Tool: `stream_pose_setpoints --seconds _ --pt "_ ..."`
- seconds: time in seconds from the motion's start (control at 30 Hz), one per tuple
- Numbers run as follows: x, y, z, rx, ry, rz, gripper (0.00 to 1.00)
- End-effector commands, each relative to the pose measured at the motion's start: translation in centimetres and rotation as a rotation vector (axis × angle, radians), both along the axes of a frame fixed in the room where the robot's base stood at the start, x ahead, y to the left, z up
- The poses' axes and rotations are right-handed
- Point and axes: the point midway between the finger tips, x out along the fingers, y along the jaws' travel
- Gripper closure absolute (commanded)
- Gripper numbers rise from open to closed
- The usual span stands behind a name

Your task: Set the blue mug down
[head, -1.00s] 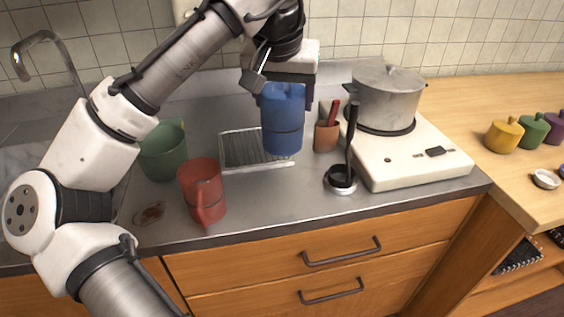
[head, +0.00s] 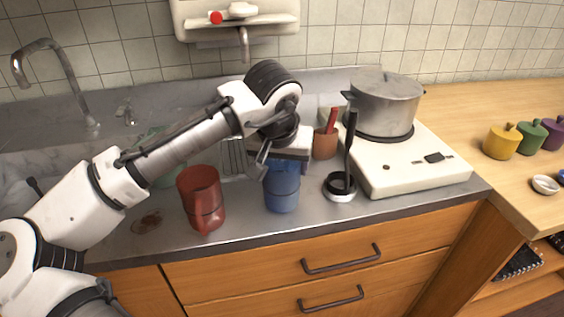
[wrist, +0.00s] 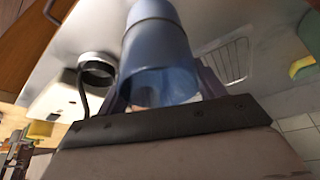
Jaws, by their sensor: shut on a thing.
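The blue mug (head: 282,190) is upright at the front of the steel counter (head: 245,222), between the red mug and the black ladle stand. My gripper (head: 280,163) is shut on its upper part from above and behind. In the wrist view the blue mug (wrist: 158,55) fills the space between the fingers of my gripper (wrist: 160,92). Its base looks at or very near the counter surface; I cannot tell whether it touches.
A red mug (head: 202,200) stands to the left, and a green mug (head: 160,165) is partly hidden behind my arm. A ladle in a round holder (head: 341,188) is close on the right.

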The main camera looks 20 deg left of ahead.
Motion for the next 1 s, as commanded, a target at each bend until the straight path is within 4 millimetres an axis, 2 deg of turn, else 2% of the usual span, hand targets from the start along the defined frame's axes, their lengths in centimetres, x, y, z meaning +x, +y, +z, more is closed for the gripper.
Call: stream_pose_setpoints --seconds 0.23,0.27,0.4,0.67,0.8,1.0 --pt "0.0 0.0 -0.3 -0.002 -0.001 -0.001 0.86" --pt "0.0 0.0 -0.3 -0.001 0.0 0.0 0.29" --pt "0.0 0.0 -0.2 0.0 0.0 0.0 0.1" --pt "0.0 0.0 -0.2 0.0 0.0 0.0 0.1" --pt "-0.1 0.0 0.4 0.001 -0.001 0.0 0.1" --pt "-1.4 -0.3 3.8 0.001 -0.003 0.0 0.1"
